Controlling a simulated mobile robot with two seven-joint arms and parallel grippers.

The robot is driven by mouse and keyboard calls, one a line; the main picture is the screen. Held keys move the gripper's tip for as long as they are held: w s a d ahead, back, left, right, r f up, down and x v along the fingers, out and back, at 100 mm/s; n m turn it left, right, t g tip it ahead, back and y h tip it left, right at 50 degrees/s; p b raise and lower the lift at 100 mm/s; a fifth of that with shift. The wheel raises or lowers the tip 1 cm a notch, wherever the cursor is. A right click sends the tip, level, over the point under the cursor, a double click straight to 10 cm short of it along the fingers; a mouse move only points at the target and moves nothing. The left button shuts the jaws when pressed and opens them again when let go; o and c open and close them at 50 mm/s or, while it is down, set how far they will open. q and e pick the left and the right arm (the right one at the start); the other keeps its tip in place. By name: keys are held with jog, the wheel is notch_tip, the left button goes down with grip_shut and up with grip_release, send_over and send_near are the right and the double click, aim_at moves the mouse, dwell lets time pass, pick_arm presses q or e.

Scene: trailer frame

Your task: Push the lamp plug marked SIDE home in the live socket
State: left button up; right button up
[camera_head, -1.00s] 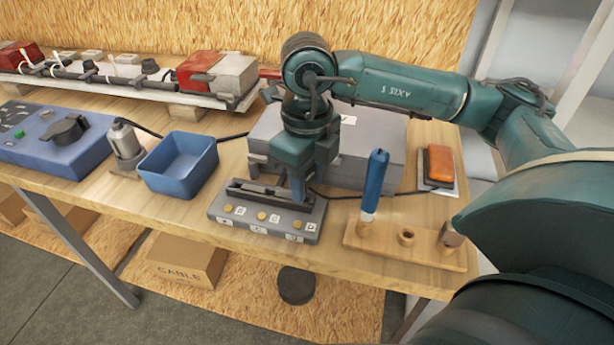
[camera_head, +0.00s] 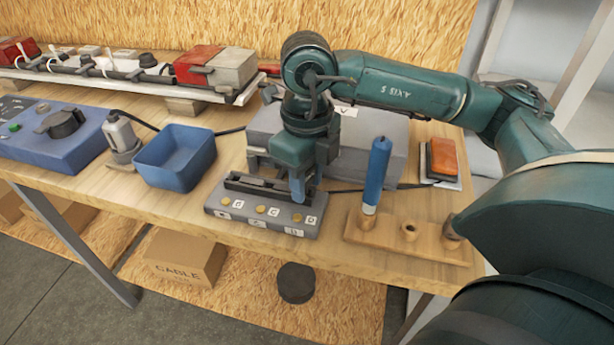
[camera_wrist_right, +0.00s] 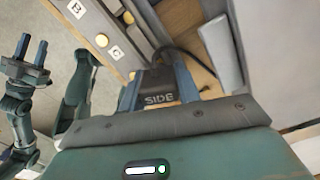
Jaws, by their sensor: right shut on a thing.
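The lamp plug (camera_wrist_right: 160,88) is a dark block with SIDE in pale letters. My right gripper (camera_head: 300,188) is shut on it, as the right wrist view shows. In the head view the gripper hides the plug. The gripper is at the right end of a grey socket box (camera_head: 231,209) with a long dark recess, brass studs and letter labels. The B and C labels show in the right wrist view. Whether the plug touches a socket is hidden. My left gripper (camera_wrist_right: 30,58) shows in the right wrist view, its two blue fingers apart and empty.
A blue-handled tool (camera_head: 377,172) stands in a wooden block (camera_head: 410,250) to the right. A blue bin (camera_head: 175,158) stands to the left. A large grey case (camera_head: 376,160) is behind the gripper. An orange-topped block (camera_head: 443,157) is at the back right.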

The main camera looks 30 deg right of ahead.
pick_arm(q)
jog(key=shift+s+f, duration=0.2)
jog(key=shift+f, duration=0.4)
pick_arm(e)
jog(key=shift+s+f, duration=0.2)
jog(key=shift+f, duration=0.3)
jog(key=o, duration=0.4)
jog(key=shift+o, duration=1.1)
jog(key=shift+w+a+r, duration=0.1)
jog(key=shift+r, duration=0.55)
jog(key=shift+r+p, duration=0.65)
jog(key=shift+w+r+p, duration=0.1)
jog(key=shift+r+p, duration=1.4)
jog(key=shift+r, duration=0.95)
pick_arm(q)
notch_tip(320, 180, up, 5)
jog(key=shift+w+f, duration=0.1)
jog(key=shift+w, duration=0.05)
